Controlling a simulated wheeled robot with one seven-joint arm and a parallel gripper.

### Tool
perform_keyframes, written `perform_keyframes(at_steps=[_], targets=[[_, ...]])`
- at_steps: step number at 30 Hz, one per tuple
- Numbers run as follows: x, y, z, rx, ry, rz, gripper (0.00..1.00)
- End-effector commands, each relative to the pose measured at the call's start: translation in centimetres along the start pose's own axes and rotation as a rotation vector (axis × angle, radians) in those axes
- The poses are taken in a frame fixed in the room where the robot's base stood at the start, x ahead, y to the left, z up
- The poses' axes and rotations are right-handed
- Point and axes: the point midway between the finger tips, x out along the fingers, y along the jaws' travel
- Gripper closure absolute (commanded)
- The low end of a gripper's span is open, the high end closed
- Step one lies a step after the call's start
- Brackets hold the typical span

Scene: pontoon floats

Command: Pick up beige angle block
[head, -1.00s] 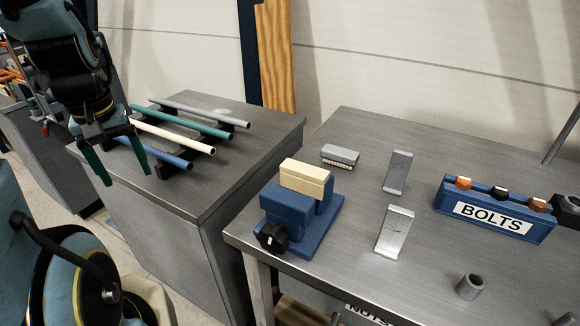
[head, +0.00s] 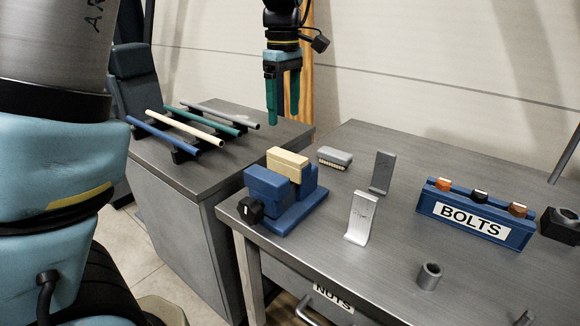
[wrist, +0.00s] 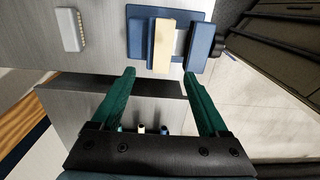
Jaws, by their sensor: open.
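The beige angle block (head: 287,163) sits in a blue vise (head: 270,187) near the left edge of the right-hand bench. In the wrist view the beige block (wrist: 163,46) lies between the vise's two blue jaws, with a gap beside it on the right. My gripper (head: 282,114) is open and empty, pointing down, above and a little behind the block in the head view. In the wrist view its two green fingers (wrist: 160,75) are apart, with the block ahead between and beyond their tips. The block's lower part is hidden by the vise.
A grey brush (head: 334,157) and two bent metal plates (head: 361,217) stand right of the vise. A blue bin marked BOLTS (head: 474,217), a grey ring (head: 429,275) and a black nut (head: 560,224) are further right. Several rods (head: 199,126) lie on the left bench.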

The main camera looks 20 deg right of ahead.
Motion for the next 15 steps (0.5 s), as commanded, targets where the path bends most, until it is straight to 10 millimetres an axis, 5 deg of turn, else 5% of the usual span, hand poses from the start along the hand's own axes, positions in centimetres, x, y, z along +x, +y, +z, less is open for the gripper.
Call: perform_keyframes(at_steps=[15], targets=[[5.8,-0.5,0.1,0.001,0.000,-0.007,0.22]])
